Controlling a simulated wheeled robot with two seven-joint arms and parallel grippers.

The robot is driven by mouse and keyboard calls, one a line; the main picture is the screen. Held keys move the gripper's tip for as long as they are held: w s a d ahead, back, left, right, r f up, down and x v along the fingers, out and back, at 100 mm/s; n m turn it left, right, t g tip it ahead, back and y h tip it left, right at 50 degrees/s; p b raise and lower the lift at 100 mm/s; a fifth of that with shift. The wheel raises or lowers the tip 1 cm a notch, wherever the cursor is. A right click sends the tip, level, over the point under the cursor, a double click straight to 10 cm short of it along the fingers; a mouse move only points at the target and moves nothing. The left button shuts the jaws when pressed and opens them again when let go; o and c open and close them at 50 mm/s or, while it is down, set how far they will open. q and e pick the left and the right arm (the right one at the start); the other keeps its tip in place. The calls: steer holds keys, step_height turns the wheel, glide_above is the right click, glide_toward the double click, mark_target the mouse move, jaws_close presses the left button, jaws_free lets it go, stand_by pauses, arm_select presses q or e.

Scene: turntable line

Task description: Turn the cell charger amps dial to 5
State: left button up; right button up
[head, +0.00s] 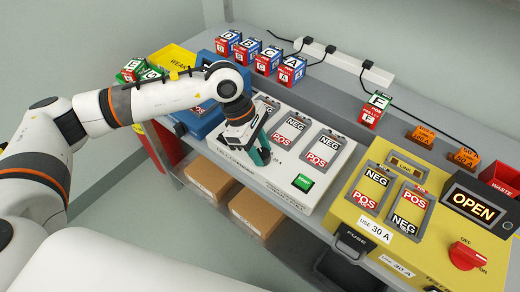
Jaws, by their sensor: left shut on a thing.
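The cell charger (326,195) is the white box in the middle of the bench, with bays marked NEG and POS and a small green display whose reading is too small to tell. My left gripper (260,155) reaches down onto the charger's top near its left front part. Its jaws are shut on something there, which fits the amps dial. The dial and its scale are hidden behind the gripper and wrist, so its setting cannot be read. My right gripper is not in view.
A yellow unit (374,251) with a red knob (466,256) and an OPEN display (472,207) stands at right. Several lettered cells line the back, with cell F (375,108) apart. A yellow tray (172,57) is behind my left arm. Cardboard boxes (257,212) sit below.

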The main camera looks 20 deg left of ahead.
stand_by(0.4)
arm_select(q)
steer(key=o, duration=1)
steer(key=b+v, duration=0.1)
steer(key=v, duration=1.1)
steer(key=shift+b, duration=0.3)
